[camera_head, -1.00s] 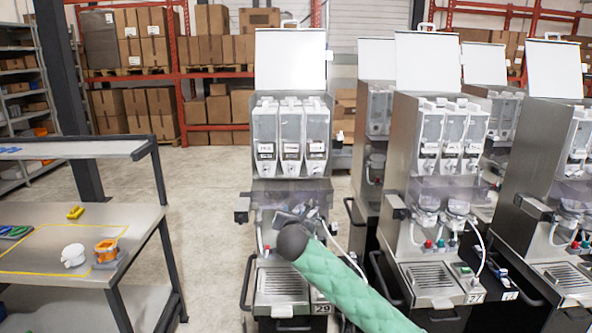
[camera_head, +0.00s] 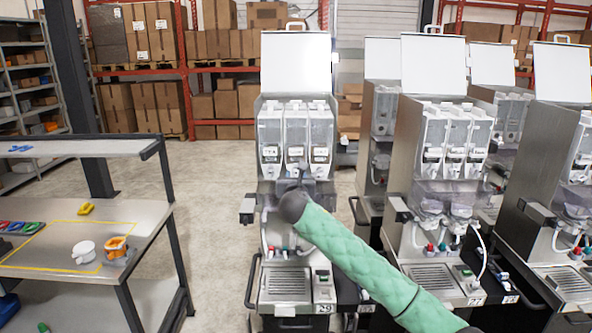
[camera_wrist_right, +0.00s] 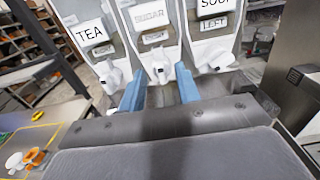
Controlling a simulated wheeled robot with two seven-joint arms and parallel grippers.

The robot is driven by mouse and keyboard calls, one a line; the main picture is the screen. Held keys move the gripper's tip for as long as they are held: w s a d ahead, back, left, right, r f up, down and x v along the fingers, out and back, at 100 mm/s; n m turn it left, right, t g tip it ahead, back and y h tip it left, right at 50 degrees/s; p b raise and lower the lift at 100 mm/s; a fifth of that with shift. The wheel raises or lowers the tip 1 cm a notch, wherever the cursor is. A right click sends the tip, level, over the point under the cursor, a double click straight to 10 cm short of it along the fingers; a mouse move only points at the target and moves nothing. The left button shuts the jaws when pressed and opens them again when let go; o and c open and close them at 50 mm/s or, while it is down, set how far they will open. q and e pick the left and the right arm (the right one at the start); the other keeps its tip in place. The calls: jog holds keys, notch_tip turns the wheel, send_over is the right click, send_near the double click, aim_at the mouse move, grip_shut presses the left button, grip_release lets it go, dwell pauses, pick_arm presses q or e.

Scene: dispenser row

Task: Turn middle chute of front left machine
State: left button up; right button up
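The front left machine (camera_head: 290,250), numbered 29, has an open white lid and three clear canisters with white chutes. In the right wrist view the middle chute (camera_wrist_right: 160,70), under a label that seems to read SUGAR, lies ahead between the two blue fingers of my right gripper (camera_wrist_right: 160,82). The fingers are apart; I cannot tell whether they touch it. The left chute (camera_wrist_right: 111,78) is under TEA and the right chute (camera_wrist_right: 214,60) under SOUP. In the head view my right gripper (camera_head: 298,182) is small and partly hidden by its wrist. My left gripper is not in view.
More machines (camera_head: 445,190) stand close on the right. Open floor (camera_head: 215,215) lies between the table and the front left machine.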

jog(key=shift+w, duration=0.85)
grip_shut()
jog(key=shift+f, duration=0.1)
